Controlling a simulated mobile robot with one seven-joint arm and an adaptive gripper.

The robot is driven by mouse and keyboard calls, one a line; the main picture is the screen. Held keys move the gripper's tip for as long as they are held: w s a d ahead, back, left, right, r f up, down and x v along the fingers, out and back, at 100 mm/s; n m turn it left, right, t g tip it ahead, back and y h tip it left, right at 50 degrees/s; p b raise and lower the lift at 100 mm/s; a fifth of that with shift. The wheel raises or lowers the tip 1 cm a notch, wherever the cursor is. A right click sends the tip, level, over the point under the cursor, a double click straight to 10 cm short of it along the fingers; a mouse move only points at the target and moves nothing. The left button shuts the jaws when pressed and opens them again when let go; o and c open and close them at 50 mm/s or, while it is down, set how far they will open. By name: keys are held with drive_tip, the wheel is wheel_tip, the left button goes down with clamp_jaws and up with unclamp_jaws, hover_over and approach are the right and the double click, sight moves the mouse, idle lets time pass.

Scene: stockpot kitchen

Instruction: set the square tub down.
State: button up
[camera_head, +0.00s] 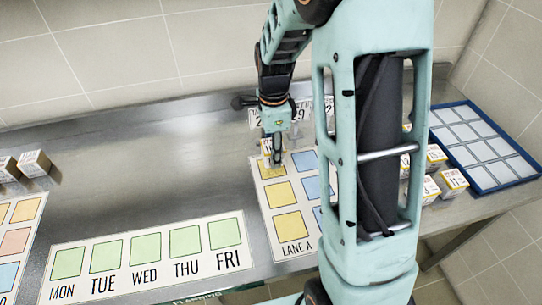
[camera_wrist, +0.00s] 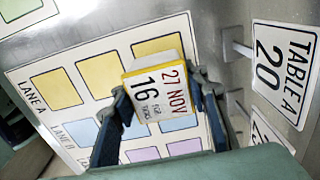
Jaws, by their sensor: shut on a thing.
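The square tub (camera_wrist: 158,92) is a small box with a white and yellow label reading 27 NOV and 16. My gripper (camera_wrist: 166,96) is shut on it, one finger on each side, in the wrist view. In the head view my gripper (camera_head: 276,148) points down at the back of the Lane A mat (camera_head: 292,248), and the tub (camera_head: 266,146) shows partly behind the fingers. The tub is over or at the rearmost yellow square (camera_head: 268,170). I cannot tell whether it touches the mat.
Upright number signs, one reading TABLE A 20 (camera_wrist: 284,68), stand close behind the mat. A weekday mat (camera_head: 145,262) with green squares lies front left. Several labelled tubs (camera_head: 453,180) and a blue tray (camera_head: 487,187) are at right. Bare steel counter (camera_head: 150,195) lies between the mats.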

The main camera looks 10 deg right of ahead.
drive_tip(key=shift+w+a+f, duration=0.15)
drive_tip(key=shift+a+f, duration=0.05)
drive_tip(key=shift+f, duration=1.55)
drive_tip(key=shift+f, duration=0.15)
drive_tip(key=o, duration=1.3)
drive_tip(key=shift+c, duration=0.2)
wheel_tip(320, 180, up, 12)
drive_tip(key=shift+r, duration=0.15)
